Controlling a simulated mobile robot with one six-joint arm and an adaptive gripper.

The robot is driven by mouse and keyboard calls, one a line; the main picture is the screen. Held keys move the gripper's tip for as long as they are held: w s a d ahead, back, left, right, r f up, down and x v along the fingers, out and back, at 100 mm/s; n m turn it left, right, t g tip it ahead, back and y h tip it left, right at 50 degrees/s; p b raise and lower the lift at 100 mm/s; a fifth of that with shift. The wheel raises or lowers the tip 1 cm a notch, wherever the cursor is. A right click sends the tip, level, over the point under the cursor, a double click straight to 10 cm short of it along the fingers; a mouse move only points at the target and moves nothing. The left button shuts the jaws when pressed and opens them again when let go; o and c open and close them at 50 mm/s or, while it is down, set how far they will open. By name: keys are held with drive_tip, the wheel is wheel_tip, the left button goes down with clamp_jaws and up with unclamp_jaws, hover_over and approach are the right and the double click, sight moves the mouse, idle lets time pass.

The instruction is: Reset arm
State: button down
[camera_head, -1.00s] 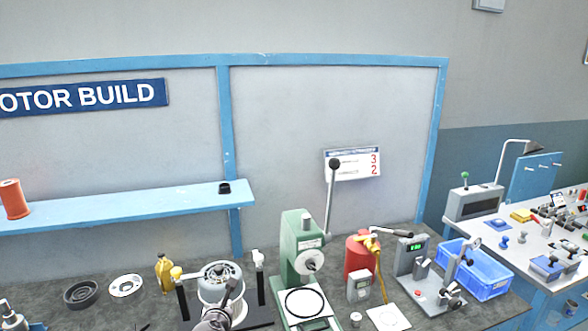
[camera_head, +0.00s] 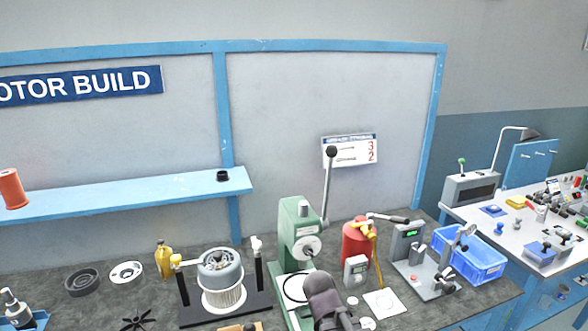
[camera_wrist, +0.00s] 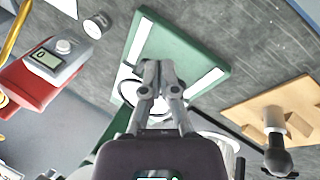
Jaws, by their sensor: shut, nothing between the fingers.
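My gripper (camera_wrist: 160,72) is shut and empty in the wrist view, its two fingers together over the green press base (camera_wrist: 180,52). A black ring (camera_wrist: 126,92) lies partly behind the fingers. I cannot tell the gap between the fingertips and the base. In the head view a dark part of my arm rises from the bottom edge in front of the green arbor press (camera_head: 300,235); the fingertips are not clear there.
The wound stator (camera_head: 222,280) on its black stand is left of the press. A red canister (camera_head: 357,243), a grey test stand (camera_head: 408,245) and a blue crate (camera_head: 480,262) stand to the right. A wooden block (camera_wrist: 262,108) with a black-knobbed tool shows in the wrist view.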

drive_tip(key=s+d+m+g+y, duration=0.2)
drive_tip(key=s+d+m+g, duration=0.1)
drive_tip(key=s+d+m, duration=0.2)
drive_tip(key=shift+s+d+f+m+g+y, duration=0.3)
drive_tip(key=shift+d+m, duration=0.85)
drive_tip(key=shift+m, duration=1.05)
drive_tip(key=c, duration=1.4)
unclamp_jaws()
drive_tip(key=shift+w+f, duration=0.1)
drive_tip(key=shift+w, duration=0.05)
